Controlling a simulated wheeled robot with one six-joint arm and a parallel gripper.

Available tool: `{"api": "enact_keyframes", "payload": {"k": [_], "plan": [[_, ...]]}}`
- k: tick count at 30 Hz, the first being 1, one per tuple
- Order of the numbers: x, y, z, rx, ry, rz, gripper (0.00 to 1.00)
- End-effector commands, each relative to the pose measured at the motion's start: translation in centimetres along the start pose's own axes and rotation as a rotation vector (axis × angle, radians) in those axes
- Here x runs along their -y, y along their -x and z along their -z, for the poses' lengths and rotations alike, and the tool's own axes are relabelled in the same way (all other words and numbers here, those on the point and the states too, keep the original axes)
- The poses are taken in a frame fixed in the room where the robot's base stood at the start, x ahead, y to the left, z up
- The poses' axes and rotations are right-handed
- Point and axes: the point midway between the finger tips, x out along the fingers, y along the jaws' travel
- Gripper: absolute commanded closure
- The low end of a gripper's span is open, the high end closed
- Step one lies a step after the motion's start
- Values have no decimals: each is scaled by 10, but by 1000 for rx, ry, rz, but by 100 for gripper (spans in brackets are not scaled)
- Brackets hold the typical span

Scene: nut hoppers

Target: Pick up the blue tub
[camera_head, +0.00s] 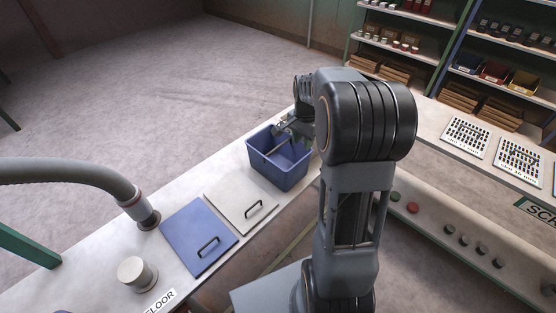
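The blue tub (277,172) is an open rectangular bin standing on the white counter, just beyond the white lid and left of my arm. My gripper (283,137) is at the tub's far right part, over or just inside its opening. My wrist and arm links hide part of the tub's right side. The fingers are small and partly hidden, so I cannot tell whether they touch the tub's wall or whether they are open or shut.
A white lid (240,203) and a blue lid (199,237) with black handles lie on the counter (180,290). A grey hose (70,170) and a white knob (137,273) are at left. A panel with buttons (412,207) and stocked shelves (410,45) are at right.

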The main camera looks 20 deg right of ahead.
Motion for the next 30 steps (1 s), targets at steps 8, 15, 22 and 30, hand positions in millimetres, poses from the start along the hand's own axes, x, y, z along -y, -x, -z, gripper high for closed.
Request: {"api": "enact_keyframes", "payload": {"k": [8,15,22,30], "plan": [[0,-48,-1,3,0,-4,66],[0,-66,-1,1,2,-1,66],[2,-88,-1,4,3,-5,66],[3,-116,-1,1,2,-1,66]]}}
